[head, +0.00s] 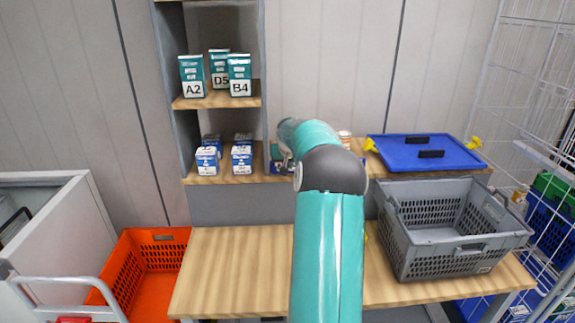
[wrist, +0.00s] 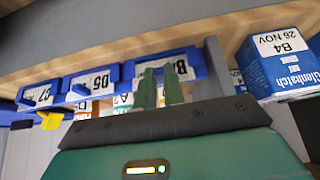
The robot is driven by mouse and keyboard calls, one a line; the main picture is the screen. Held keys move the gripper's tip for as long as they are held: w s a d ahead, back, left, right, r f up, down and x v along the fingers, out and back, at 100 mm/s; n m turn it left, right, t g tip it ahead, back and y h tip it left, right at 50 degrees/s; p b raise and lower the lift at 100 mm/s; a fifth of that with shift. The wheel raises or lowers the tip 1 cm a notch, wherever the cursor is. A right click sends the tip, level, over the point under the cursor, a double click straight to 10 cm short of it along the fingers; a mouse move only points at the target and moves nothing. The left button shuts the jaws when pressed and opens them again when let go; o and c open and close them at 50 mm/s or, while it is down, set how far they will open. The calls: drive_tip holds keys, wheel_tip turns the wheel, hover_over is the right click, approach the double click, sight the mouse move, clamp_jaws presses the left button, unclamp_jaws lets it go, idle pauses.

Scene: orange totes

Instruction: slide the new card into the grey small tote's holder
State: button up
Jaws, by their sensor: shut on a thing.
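My gripper (wrist: 159,72) reaches to the edge of the wooden shelf in the wrist view, where writing appears upside down. Its two green fingers are close together, shut at the rightmost blue-framed white card (wrist: 181,68), which reads partly as B; the fingers cover the rest of it. Two more blue-framed cards, D5 (wrist: 90,83) and C7 (wrist: 38,95), stand to its left. In the head view my arm hides the fingertips and this card. A grey tote (head: 447,225) with mesh sides stands on the bench at right; no card holder can be made out on it.
Teal boxes (head: 193,77) stand on the upper shelf. A blue lid (head: 425,152) lies behind the grey tote. An orange tote (head: 150,265) is at left. The bench's left part (head: 235,265) is clear.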

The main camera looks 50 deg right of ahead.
drive_tip(key=shift+s+a+r, duration=0.15)
drive_tip(key=shift+r, duration=1.3)
drive_tip(key=shift+s+a+r, duration=0.1)
drive_tip(key=shift+a+r, duration=0.05)
drive_tip(key=shift+r, duration=1.25)
